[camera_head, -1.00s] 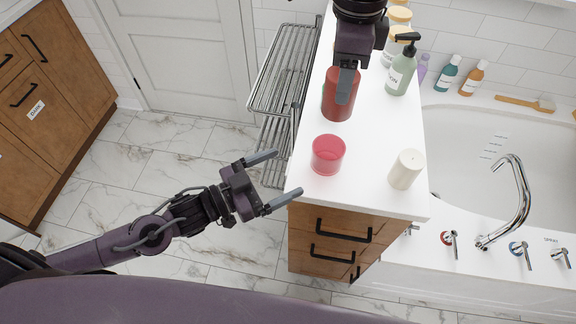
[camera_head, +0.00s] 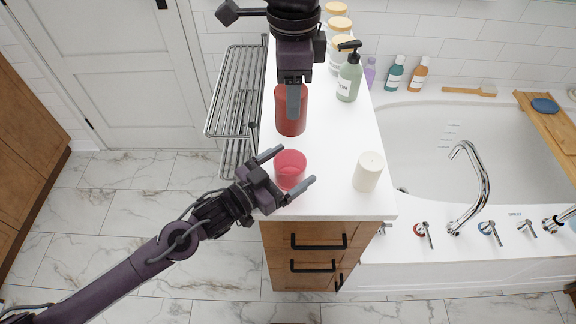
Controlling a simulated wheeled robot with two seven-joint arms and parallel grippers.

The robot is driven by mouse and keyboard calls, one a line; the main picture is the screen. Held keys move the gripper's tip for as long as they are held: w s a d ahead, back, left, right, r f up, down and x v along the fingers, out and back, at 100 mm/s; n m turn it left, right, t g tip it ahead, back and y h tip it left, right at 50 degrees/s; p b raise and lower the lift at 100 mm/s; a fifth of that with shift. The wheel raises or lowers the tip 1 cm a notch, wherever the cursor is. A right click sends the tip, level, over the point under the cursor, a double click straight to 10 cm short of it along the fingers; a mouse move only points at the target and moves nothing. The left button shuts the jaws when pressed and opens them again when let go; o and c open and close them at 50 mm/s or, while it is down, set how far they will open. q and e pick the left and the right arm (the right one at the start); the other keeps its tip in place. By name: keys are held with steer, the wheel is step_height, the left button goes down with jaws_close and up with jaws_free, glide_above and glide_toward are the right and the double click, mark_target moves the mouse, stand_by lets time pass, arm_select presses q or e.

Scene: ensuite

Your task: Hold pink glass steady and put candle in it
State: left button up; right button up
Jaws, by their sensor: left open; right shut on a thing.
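The pink glass (camera_head: 291,164) stands upright on the white counter near its front left corner. My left gripper (camera_head: 286,172) is open at the glass, one finger on its far left side and the other on its near right side. Whether the fingers touch the glass I cannot tell. My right gripper (camera_head: 293,104), coming from the top, is shut on the red candle (camera_head: 281,116), a dark red cylinder, behind the glass. The finger hides part of the candle; whether its base touches the counter is unclear.
A cream cylinder (camera_head: 368,172) stands right of the glass on the counter (camera_head: 335,150). A green pump bottle (camera_head: 349,77) and several jars stand farther back. A wire rack (camera_head: 235,95) is on the left, a bathtub (camera_head: 425,150) on the right.

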arm_select(q)
steer(key=shift+c, duration=0.4)
steer(key=c, duration=1)
steer(key=shift+c, duration=0.2)
arm_select(e)
step_height(320, 180, down, 12)
steer(key=shift+r, duration=0.25)
steer(key=o, duration=1.2)
steer(key=shift+c, duration=0.2)
step_height(320, 180, up, 12)
steer(key=shift+r, duration=0.1)
